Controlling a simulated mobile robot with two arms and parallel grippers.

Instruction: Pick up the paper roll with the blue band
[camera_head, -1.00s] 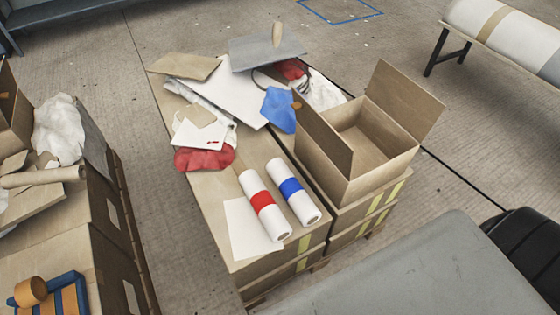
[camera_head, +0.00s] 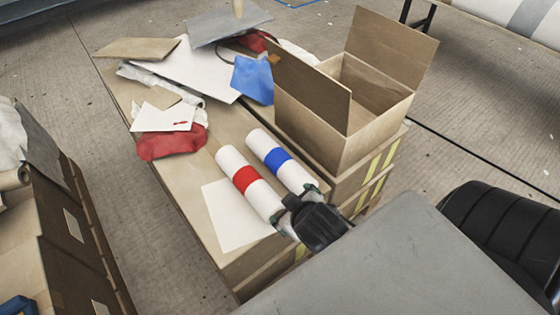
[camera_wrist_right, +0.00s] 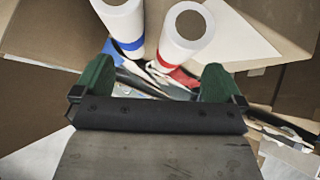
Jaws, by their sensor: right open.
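The white paper roll with the blue band (camera_head: 277,158) lies on the cardboard-box surface, beside the white roll with the red band (camera_head: 244,178). In the right wrist view the blue-banded roll (camera_wrist_right: 123,24) is at upper left and the red-banded roll (camera_wrist_right: 188,35) at upper centre. My right gripper (camera_head: 300,201) is at the near ends of the rolls and hides part of them. Its green fingers (camera_wrist_right: 156,84) are spread with nothing visibly held between them. Whether they touch a roll cannot be told. My left gripper is not in view.
An open cardboard box (camera_head: 350,125) stands right of the rolls. A white sheet (camera_head: 232,218) lies left of them. A red cloth (camera_head: 172,143), a blue cloth (camera_head: 252,79) and flat sheets lie behind. Another stack of boxes (camera_head: 60,230) is at left, across bare floor.

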